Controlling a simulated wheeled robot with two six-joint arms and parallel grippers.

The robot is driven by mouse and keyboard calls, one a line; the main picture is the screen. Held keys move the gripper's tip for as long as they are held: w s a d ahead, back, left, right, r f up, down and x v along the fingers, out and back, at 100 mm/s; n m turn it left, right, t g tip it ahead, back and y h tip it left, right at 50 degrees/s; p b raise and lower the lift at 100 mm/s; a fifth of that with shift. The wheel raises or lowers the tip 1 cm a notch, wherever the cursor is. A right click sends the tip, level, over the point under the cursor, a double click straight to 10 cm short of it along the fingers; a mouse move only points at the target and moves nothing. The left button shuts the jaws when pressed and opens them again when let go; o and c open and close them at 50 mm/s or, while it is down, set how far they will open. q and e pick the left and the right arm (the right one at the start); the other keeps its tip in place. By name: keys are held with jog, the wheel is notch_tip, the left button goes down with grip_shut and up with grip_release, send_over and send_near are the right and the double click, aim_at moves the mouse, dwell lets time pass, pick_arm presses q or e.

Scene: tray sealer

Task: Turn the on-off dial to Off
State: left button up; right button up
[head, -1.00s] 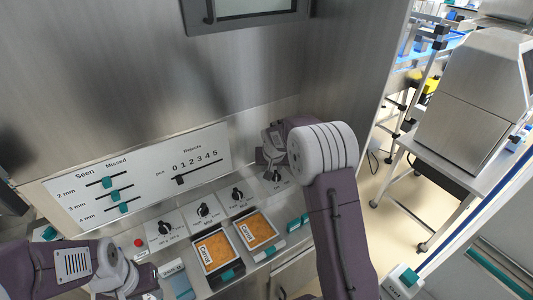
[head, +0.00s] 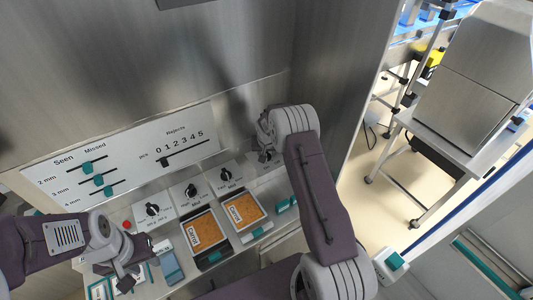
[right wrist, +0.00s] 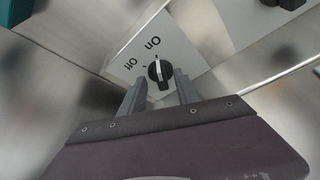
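The on-off dial (right wrist: 158,74) is a black knob with a white pointer line on a pale plate (right wrist: 178,52) marked On and Off, seen upside down in the right wrist view. The pointer line is directed at the On side. My right gripper (right wrist: 159,82) is open, with one finger on each side of the knob; whether they touch it I cannot tell. In the head view my right gripper (head: 266,148) is at the rightmost dial plate and partly hides it. My left gripper (head: 124,275) is low at the left, over the panel's front; its fingers are unclear.
Several other black dials, such as this one (head: 224,174), line the panel to the left. Two orange carrot labels (head: 203,230) lie in front of them. A slider board (head: 125,155) stands behind. A red button (head: 127,224) is near my left arm.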

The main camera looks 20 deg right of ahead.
jog(key=shift+w+f, duration=0.25)
jog(key=shift+f, duration=0.4)
jog(key=shift+d+f, duration=0.1)
jog(key=shift+f, duration=0.1)
grip_shut()
